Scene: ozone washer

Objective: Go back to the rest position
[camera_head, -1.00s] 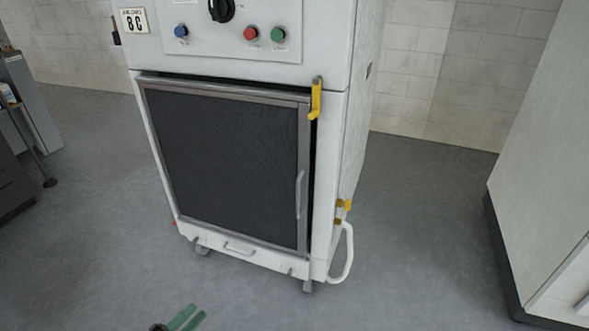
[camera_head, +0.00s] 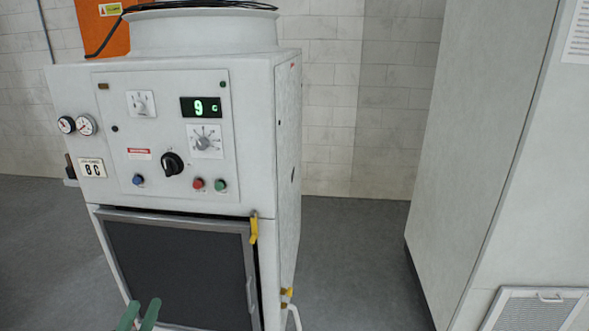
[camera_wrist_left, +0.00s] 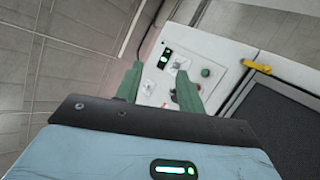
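The ozone washer is a white machine (camera_head: 262,150) with a control panel, a green display (camera_head: 201,107) reading 9, knobs and coloured buttons. Its dark door (camera_head: 180,265) appears shut, with a yellow latch (camera_head: 253,228) at its upper right corner. My left gripper (camera_head: 139,314) shows as two green fingertips at the bottom left in the head view, in front of the door. In the left wrist view my left gripper (camera_wrist_left: 159,88) has its fingers spread with nothing between them; the panel lies beyond. My right gripper is not in view.
A tall pale cabinet (camera_head: 480,130) with a vent grille (camera_head: 535,310) stands on the right. Grey floor (camera_head: 350,260) is clear between it and the machine. A tiled wall (camera_head: 335,100) closes the back. An orange object (camera_head: 100,28) is behind the machine.

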